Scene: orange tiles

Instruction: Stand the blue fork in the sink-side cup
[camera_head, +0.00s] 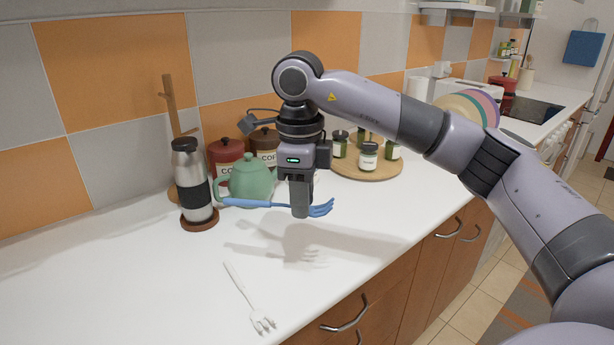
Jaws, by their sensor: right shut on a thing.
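The blue fork (257,203) is held roughly level in the air above the white counter, handle to the left and tines to the right. My right gripper (300,212) points down and is shut on the fork near its neck. The fork's shadow falls on the counter below it. No sink-side cup can be made out in this view. My left gripper is not in view.
A white fork (248,298) lies at the counter's front. Jars stand on a round wooden board (383,170). The counter (140,285) is clear at the front left.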

